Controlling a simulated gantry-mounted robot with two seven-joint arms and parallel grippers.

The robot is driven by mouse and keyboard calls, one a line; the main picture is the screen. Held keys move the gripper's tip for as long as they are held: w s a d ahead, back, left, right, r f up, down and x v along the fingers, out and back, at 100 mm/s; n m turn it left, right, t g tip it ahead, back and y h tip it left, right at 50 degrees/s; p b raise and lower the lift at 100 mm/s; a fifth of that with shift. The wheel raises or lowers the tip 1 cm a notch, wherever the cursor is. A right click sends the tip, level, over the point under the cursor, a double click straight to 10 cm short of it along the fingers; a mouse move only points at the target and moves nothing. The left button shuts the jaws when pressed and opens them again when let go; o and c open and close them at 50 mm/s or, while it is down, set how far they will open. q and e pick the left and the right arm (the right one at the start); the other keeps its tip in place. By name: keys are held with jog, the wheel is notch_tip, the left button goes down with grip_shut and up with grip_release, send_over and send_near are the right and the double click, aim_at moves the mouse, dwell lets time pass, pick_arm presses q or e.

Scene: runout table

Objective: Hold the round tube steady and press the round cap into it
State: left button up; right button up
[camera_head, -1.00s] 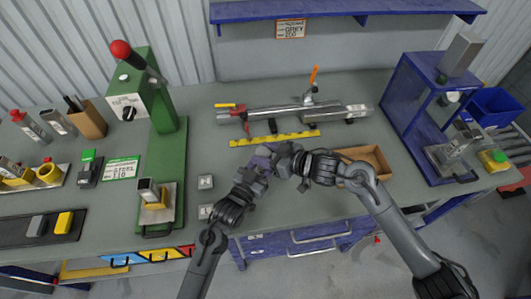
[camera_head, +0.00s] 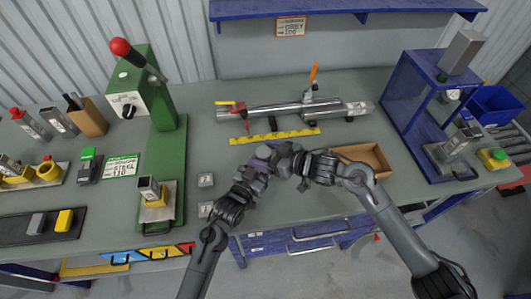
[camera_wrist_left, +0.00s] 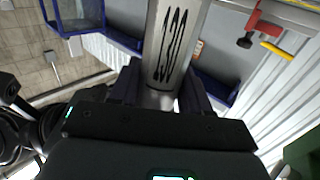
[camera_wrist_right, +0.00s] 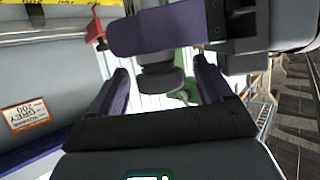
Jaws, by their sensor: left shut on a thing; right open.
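My left gripper (camera_head: 262,156) is shut on a shiny metal cylinder, seen in the left wrist view, which looks like the round tube (camera_wrist_left: 172,48). The tube runs between the fingers and is largely hidden by the grippers in the head view. My right gripper (camera_head: 278,152) is right beside the left one, above the table. In the right wrist view it is open (camera_wrist_right: 160,85), with a dark grey rounded piece (camera_wrist_right: 158,78) between its fingers, close to a left finger. This may be the round cap, but I cannot tell whether it sits in the tube.
A long metal fixture with an orange lever (camera_head: 314,75) lies behind a yellow ruler (camera_head: 285,135). A green press (camera_head: 168,130) stands left, a blue press frame (camera_head: 395,95) right. A brown tray (camera_head: 375,157) lies beside my right forearm. Two small grey blocks (camera_head: 206,180) sit left of the grippers.

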jog(key=v, duration=1.2)
jog(key=shift+c, duration=0.2)
jog(key=shift+w+a+f, duration=0.1)
jog(key=c, duration=0.5)
jog(key=shift+w+a+f, duration=0.1)
jog(key=shift+w+a, duration=0.1)
jog(key=shift+a, duration=0.05)
jog(key=shift+c, duration=1)
jog(key=w+a+f+n, duration=0.1)
jog(key=w+a+n+g+h, duration=0.1)
jog(key=w+a+f+n, duration=0.1)
jog(key=shift+w+f+n+g+h, duration=0.3)
jog(key=shift+w+g, duration=0.1)
grip_shut()
jog(key=w+f+n+g+h, duration=0.1)
jog(key=w+n+g+h, duration=0.1)
jog(key=w+n+h, duration=0.4)
jog(key=g, duration=0.5)
send_near(263, 152)
jog(key=shift+n, duration=0.4)
jog(key=shift+x, duration=3.25)
